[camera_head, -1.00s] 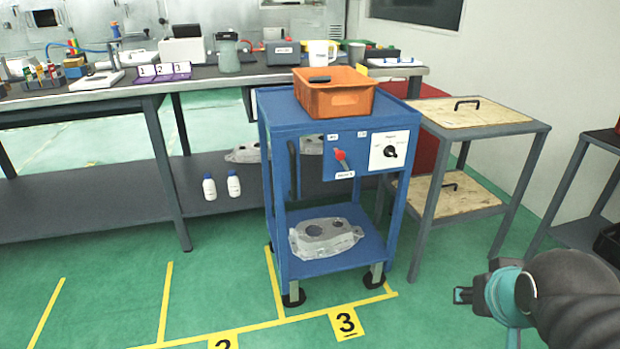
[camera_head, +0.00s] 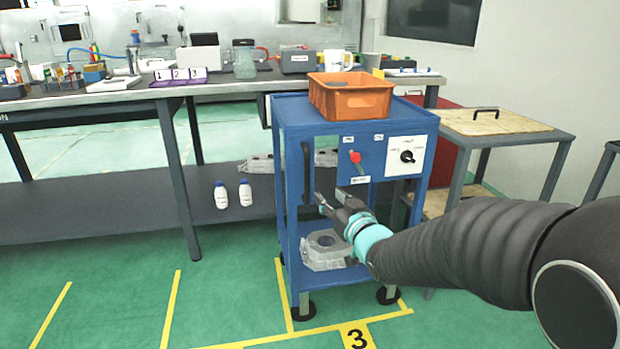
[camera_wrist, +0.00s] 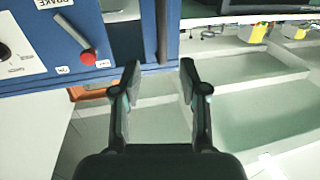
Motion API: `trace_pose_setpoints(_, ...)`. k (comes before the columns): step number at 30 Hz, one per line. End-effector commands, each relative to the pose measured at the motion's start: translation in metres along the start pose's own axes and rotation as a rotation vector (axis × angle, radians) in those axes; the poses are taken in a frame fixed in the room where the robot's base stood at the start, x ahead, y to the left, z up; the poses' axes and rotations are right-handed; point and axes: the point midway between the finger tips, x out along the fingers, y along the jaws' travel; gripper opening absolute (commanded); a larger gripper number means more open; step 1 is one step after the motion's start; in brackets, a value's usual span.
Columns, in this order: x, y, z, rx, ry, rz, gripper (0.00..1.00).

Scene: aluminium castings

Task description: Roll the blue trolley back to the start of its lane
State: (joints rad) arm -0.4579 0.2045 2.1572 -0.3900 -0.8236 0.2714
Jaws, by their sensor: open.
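The blue trolley (camera_head: 378,165) stands upright in the lane marked 3 (camera_head: 358,338), between yellow floor lines. A black vertical handle (camera_head: 307,173) is on its left front side. A red-knobbed lever (camera_head: 355,157) and a dial (camera_head: 407,156) are on its front panel. My gripper (camera_head: 329,196) is open and empty in front of the trolley, near the handle's lower part. In the wrist view, the handle (camera_wrist: 162,30) lies ahead of the gap between my open fingers (camera_wrist: 160,68); the red knob (camera_wrist: 88,57) is to the left, beside a brake label.
An orange bin (camera_head: 350,100) sits on the trolley's top and a casting (camera_head: 322,248) on its lower shelf, partly behind my gripper. A long workbench (camera_head: 90,98) stands behind. A wood-topped table (camera_head: 505,121) is close on the right. The floor in front is clear.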

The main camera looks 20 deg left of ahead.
Motion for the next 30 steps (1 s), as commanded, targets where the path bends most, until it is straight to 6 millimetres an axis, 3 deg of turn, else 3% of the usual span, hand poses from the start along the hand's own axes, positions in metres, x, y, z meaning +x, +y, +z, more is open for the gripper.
trace_pose_setpoints(5,0.016,-0.003,0.0,0.001,0.008,-0.009,0.43)
trace_pose_setpoints(21,0.111,-0.003,-0.001,0.001,0.006,-0.007,0.43)
trace_pose_setpoints(30,0.137,-0.003,-0.001,0.001,0.007,-0.006,0.43)
